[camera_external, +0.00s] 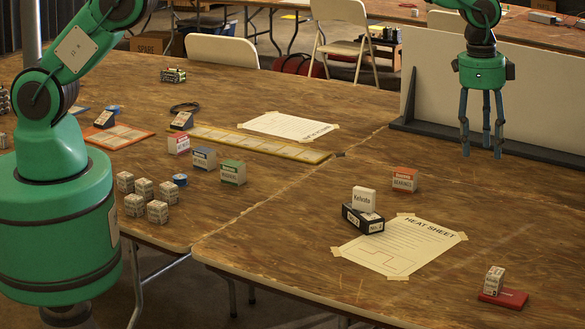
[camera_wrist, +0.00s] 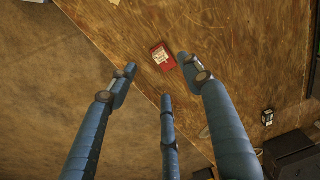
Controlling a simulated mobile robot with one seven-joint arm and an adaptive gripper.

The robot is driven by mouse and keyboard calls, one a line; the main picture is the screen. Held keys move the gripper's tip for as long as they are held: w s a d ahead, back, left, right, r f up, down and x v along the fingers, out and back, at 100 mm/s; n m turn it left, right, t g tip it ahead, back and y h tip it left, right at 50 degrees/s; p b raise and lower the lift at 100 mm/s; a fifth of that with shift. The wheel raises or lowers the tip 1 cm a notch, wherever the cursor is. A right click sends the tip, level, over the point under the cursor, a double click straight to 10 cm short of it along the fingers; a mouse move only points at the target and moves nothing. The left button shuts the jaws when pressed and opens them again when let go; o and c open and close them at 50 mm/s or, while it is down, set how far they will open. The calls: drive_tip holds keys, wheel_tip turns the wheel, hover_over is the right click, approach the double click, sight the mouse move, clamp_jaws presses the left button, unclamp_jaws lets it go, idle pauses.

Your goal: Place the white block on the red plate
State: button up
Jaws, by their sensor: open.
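A small white block (camera_external: 494,280) with dark print sits on the red plate (camera_external: 516,299) at the lower right of the external view. It stands toward the plate's left part. In the wrist view the white block (camera_wrist: 161,57) also shows on the red plate (camera_wrist: 154,47), near the table edge. My gripper (camera_external: 481,148) has three blue-grey fingers, spread and pointing down. It is open and empty, high above the table and well behind the plate, touching neither block nor plate. In the wrist view its fingertips (camera_wrist: 157,78) are apart.
A white "Kelvote" box (camera_external: 363,199) stands on a black box (camera_external: 362,219) beside the taped heat sheet (camera_external: 398,250). A red-and-white box (camera_external: 404,179) is behind them. Several similar white cubes (camera_external: 145,189) stand on the left table. A pale panel (camera_external: 520,95) borders the back right.

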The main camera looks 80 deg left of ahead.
drive_tip(key=s+a+r+n, duration=0.1)
drive_tip(key=s+a+r, duration=0.2)
drive_tip(key=r, duration=0.2)
drive_tip(key=s+a+r+t, duration=0.1)
drive_tip(key=s+a+r, duration=0.1)
drive_tip(key=s+r, duration=0.3)
drive_tip(key=s+a+r+n, duration=0.1)
drive_tip(key=s+a+r, duration=0.15)
drive_tip(key=r, duration=0.35)
drive_tip(key=s+a+r+n, duration=0.1)
drive_tip(key=s+a+r, duration=0.2)
drive_tip(key=s+r, duration=0.15)
drive_tip(key=s+a+r+t, duration=0.1)
drive_tip(key=s+a+r, duration=0.15)
drive_tip(key=s, duration=0.35)
drive_tip(key=s+a+r+n, duration=0.1)
drive_tip(key=s+a+r, duration=0.1)
drive_tip(key=s+r, duration=0.3)
drive_tip(key=s+a+f+n+t, duration=0.1)
drive_tip(key=s+a, duration=0.1)
drive_tip(key=s, duration=0.9)
drive_tip(key=s+a+f+n, duration=0.1)
drive_tip(key=s+a, duration=0.2)
drive_tip(key=s, duration=0.8)
drive_tip(key=s+a+f+n+t, duration=0.1)
drive_tip(key=s+a+f, duration=0.1)
drive_tip(key=s, duration=0.9)
drive_tip(key=shift+s+a+t, duration=0.3)
drive_tip(key=shift+a, duration=0.35)
